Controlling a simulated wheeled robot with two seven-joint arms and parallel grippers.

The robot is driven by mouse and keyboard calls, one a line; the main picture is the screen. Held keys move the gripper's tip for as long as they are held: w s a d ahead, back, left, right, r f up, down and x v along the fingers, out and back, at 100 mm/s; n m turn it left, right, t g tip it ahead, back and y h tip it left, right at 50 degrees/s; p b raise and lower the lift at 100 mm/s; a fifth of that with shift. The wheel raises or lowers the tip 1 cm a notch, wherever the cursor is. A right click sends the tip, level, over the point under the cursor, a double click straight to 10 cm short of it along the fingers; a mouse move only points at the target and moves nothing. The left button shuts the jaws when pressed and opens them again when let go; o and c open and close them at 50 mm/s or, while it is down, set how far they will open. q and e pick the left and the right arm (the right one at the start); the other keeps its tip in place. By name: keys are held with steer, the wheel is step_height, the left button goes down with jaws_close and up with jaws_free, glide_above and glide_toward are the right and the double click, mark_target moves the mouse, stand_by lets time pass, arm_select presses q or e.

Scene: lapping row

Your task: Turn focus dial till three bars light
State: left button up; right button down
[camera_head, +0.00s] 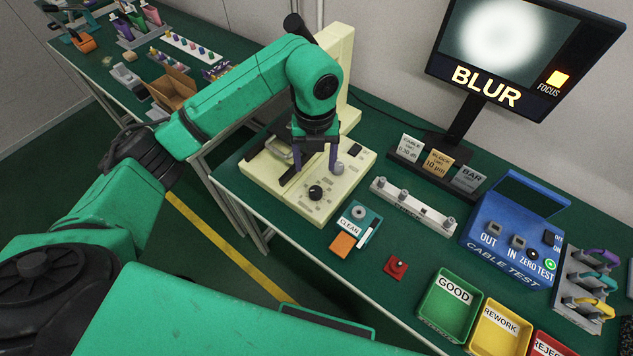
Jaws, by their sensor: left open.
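A cream microscope-like machine (262,178) stands on the green bench, with a round black dial (316,193) on the front of its base. Small marks sit around the dial, too small to read. A small grey knob (339,168) sits behind it. My left gripper (315,162) is open, pointing down over the base, behind the black dial and apart from it. Its right finger is close to the grey knob; I cannot tell whether they touch. The monitor (500,52) shows a blurred white disc, the word BLUR and one lit orange block (557,78) above FOCUS. My right gripper is out of view.
A clean kit (357,228), red button (397,267) and grey connector rail (413,206) lie right of the machine. A blue cable tester (513,238) and green GOOD bin (449,308) stand further right. Labelled cards (437,163) stand behind.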

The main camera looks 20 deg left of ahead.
mark_target(315, 190)
arm_select(q)
step_height(315, 190, down, 11)
steer(key=shift+r+p, duration=0.1)
steer(key=shift+p, duration=0.75)
steer(key=shift+w, duration=0.1)
steer(key=shift+c, duration=0.3)
jaws_close()
